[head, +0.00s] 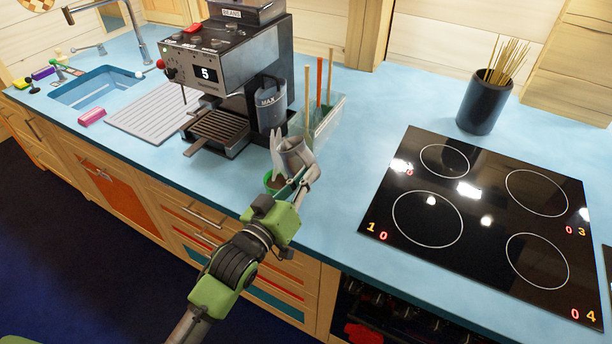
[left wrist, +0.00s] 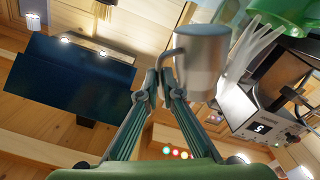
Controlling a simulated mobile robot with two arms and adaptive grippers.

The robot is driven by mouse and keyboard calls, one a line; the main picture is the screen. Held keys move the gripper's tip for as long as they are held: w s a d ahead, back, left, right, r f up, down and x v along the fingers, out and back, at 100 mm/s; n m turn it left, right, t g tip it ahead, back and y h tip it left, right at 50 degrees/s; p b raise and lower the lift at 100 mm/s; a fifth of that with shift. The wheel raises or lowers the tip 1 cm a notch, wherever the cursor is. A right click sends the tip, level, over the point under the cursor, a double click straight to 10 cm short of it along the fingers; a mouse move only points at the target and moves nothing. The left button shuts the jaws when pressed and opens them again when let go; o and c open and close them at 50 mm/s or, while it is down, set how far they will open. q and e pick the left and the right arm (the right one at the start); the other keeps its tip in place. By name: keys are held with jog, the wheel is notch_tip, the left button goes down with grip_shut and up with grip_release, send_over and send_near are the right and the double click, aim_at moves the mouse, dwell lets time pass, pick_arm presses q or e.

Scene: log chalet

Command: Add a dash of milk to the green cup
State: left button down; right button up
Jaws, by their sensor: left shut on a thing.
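The green cup (head: 268,190) stands on the blue worktop in front of the coffee machine, with something brown inside. It is partly hidden by my left gripper and the jug, and its green side shows at the top right of the left wrist view (left wrist: 282,14). My left gripper (head: 303,186) is shut on the handle of a grey metal jug (head: 294,153), also seen in the left wrist view (left wrist: 203,62). The jug is tilted above and beside the cup. White streaks like milk (head: 277,152) show at its left side. My right gripper is not in view.
The coffee machine (head: 225,75) stands just behind, with a dark container marked MAX (head: 271,105). A clear box with sticks (head: 325,125) is close behind the jug. The black hob (head: 480,215) lies to the right. Worktop between box and hob is free.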

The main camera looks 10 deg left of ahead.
pick_arm(q)
jog(key=shift+a+f+n+b, duration=0.1)
jog(key=shift+f+n+b, duration=0.1)
jog(key=shift+n+b, duration=0.9)
jog(key=r+m+p, duration=0.4)
jog(key=m+p, duration=0.1)
jog(key=a+r+m+p, duration=0.1)
jog(key=r+m+p, duration=0.1)
jog(key=r+p, duration=0.1)
jog(key=shift+w+r+m, duration=0.1)
jog(key=shift+w+m, duration=0.15)
jog(key=shift+m, duration=0.15)
dwell(0.4)
